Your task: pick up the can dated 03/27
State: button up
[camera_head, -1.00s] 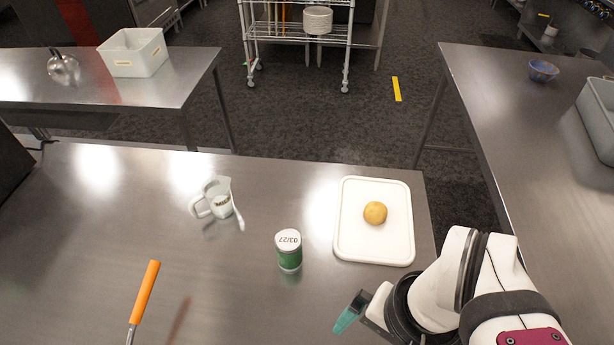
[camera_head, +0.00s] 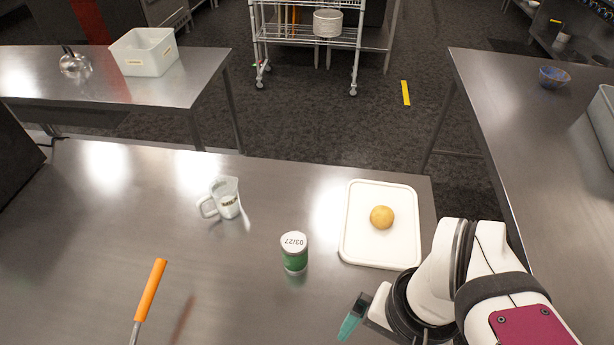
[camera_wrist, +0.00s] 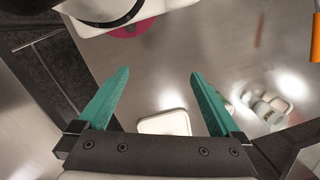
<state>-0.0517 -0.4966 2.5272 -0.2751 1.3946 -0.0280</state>
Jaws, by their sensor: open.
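The can dated 03/27 (camera_head: 294,254) stands upright on the steel table, with a white lid and a green body. The date on its lid reads upside down in the head view. My gripper (camera_wrist: 158,72) is open, with two teal fingers apart and nothing between them. In the head view a teal finger (camera_head: 352,318) shows to the right of the can and nearer the camera, clear of it. In the wrist view I cannot clearly make out the can; a small pale shape is partly hidden by the right finger.
A white board (camera_head: 353,250) with a round yellow-brown item (camera_head: 381,217) lies right of the can. An orange handle (camera_head: 150,289) lies at front left. Bare table surrounds the can.

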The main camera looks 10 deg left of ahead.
jog(key=w+a+f+n+g+h, duration=0.15)
jog(key=w+n+h, duration=0.35)
jog(key=n, duration=0.5)
jog(key=n+t+h, duration=0.4)
jog(key=n+t, duration=0.9)
jog(key=n, duration=1)
send_near(295, 249)
jog(key=s+a+f, duration=0.1)
jog(key=s+a, duration=0.1)
jog(key=a, duration=0.2)
jog(key=x, duration=1.5)
jog(key=shift+d, duration=0.4)
grip_shut()
